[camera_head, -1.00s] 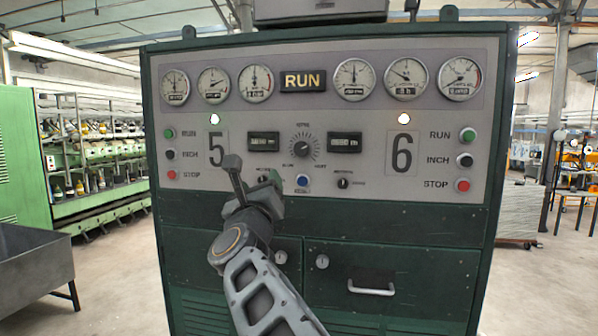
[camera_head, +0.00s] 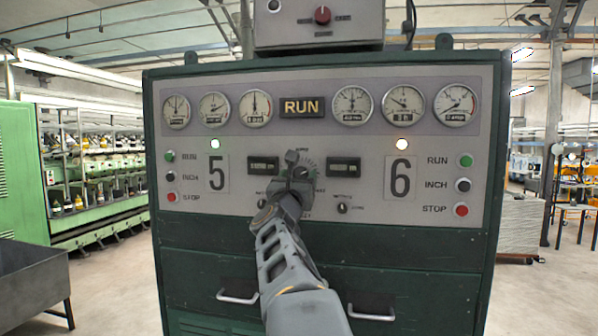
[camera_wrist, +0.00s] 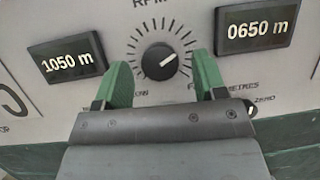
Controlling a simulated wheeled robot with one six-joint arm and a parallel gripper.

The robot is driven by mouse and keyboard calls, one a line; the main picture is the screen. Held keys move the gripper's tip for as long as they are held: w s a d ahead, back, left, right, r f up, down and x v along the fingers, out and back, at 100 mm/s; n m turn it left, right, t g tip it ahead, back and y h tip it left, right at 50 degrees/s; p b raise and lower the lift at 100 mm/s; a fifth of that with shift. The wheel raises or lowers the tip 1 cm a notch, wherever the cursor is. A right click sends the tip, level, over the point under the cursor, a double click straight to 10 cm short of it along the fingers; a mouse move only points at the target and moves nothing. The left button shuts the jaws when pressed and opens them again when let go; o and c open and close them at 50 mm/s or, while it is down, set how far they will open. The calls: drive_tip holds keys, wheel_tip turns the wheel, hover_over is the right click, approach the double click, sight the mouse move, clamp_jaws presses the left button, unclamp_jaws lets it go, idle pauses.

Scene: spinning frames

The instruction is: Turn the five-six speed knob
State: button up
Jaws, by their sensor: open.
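The speed knob (camera_wrist: 160,61) is a round black dial with a pale pointer line aimed to the upper right. Tick marks ring it on the grey panel between the numbers 5 (camera_head: 216,174) and 6 (camera_head: 401,178). In the head view my gripper covers most of the knob. My gripper (camera_wrist: 162,76) is open and empty. In the wrist view its two green fingertips stand to the lower left and lower right of the knob, with the knob between and slightly above them. I cannot tell the remaining depth gap to the panel.
Displays reading 1050 m (camera_wrist: 68,58) and 0650 m (camera_wrist: 255,30) flank the knob. A small selector knob (camera_head: 342,208) sits lower right. Round gauges and a RUN sign (camera_head: 302,106) are above. Drawer handles (camera_head: 371,313) stick out below.

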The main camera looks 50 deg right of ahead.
drive_tip(key=shift+w+d+r, duration=0.2)
drive_tip(key=shift+w+d, duration=0.1)
drive_tip(key=shift+d, duration=0.25)
drive_tip(key=c, duration=0.9)
